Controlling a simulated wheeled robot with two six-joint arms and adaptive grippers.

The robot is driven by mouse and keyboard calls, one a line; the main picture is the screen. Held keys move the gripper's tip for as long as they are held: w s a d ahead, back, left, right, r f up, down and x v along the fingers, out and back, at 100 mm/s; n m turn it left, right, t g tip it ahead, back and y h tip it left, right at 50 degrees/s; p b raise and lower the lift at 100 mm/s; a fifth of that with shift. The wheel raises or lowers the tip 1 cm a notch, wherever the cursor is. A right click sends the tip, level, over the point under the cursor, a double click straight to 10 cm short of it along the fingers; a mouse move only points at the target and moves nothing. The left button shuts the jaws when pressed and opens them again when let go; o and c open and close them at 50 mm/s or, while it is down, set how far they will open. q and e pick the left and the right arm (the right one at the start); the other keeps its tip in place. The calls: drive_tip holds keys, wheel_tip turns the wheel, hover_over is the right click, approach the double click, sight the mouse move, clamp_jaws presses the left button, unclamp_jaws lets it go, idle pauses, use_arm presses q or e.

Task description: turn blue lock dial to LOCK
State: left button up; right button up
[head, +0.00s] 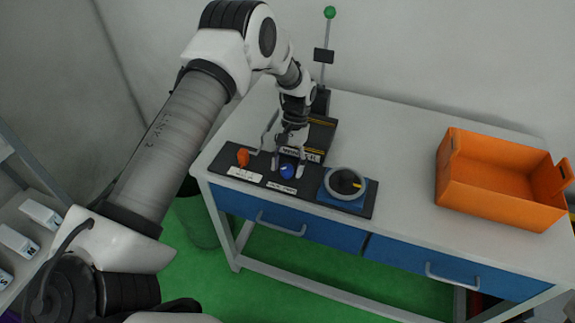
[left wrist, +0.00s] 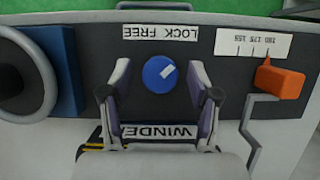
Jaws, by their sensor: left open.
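The blue lock dial (head: 287,170) sits on a dark panel (head: 228,160) along the table's front edge. In the left wrist view the dial (left wrist: 159,72) is a round blue knob with a white mark pointing up and right in the picture. A label reading LOCK FREE (left wrist: 160,32) shows upside down above it. My left gripper (head: 287,170) is over the dial. In the left wrist view its open fingers (left wrist: 160,82) stand on either side of the dial, with a gap on both sides. My right gripper is in neither view.
An orange lever (left wrist: 281,80) with a scale label is beside the dial. A post with a green ball (head: 330,12) stands behind. An orange bin (head: 490,195) stands right; the table between is clear.

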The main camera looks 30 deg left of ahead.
use_arm(q)
drive_tip(key=v, duration=1.2)
drive_tip(key=shift+f, duration=0.1)
